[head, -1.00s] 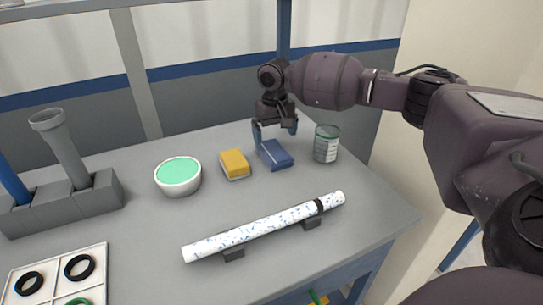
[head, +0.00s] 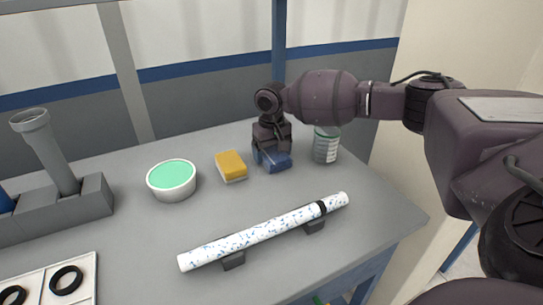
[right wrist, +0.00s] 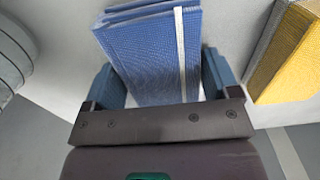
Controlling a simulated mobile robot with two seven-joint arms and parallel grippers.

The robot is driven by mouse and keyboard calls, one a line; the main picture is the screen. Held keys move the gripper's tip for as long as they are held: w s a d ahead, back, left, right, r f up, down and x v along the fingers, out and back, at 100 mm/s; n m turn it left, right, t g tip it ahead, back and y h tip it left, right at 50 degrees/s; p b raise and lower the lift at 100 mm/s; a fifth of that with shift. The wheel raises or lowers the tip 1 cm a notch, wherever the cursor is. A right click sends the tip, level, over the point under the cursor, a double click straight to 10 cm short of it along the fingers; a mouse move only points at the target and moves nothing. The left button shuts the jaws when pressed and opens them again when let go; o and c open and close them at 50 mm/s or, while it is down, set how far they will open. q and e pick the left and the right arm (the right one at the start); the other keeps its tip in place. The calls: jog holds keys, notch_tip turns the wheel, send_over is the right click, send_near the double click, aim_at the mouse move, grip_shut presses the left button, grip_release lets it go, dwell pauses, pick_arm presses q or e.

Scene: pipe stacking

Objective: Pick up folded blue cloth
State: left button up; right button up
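The folded blue cloth (head: 281,164) lies on the grey table, partly hidden by my right gripper (head: 268,155) in the head view. In the right wrist view the cloth (right wrist: 150,50) is a thick folded block with a pale stripe along it. My right gripper is lowered over it and open, with one blue finger on each side of the cloth. A narrow gap shows between the cloth and the right-hand finger. Whether the other finger touches it I cannot tell. My left gripper is not in view.
A yellow sponge (head: 231,166) lies just left of the cloth, and a glass jar (head: 325,146) stands close on its right. A white bowl with green contents (head: 171,180) is further left. A speckled pipe (head: 262,232) rests on holders in front. A grey rack (head: 50,214) stands far left.

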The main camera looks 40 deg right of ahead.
aim_at(272, 151)
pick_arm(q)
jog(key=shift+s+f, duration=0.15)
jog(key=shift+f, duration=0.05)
pick_arm(e)
jog(key=c, duration=0.5)
jog(key=shift+c, duration=0.2)
pick_arm(q)
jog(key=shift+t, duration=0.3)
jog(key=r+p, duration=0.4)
jog(key=p, duration=0.1)
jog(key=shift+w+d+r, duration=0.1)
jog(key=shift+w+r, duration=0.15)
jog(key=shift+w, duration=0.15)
pick_arm(e)
notch_tip(272, 151, up, 20)
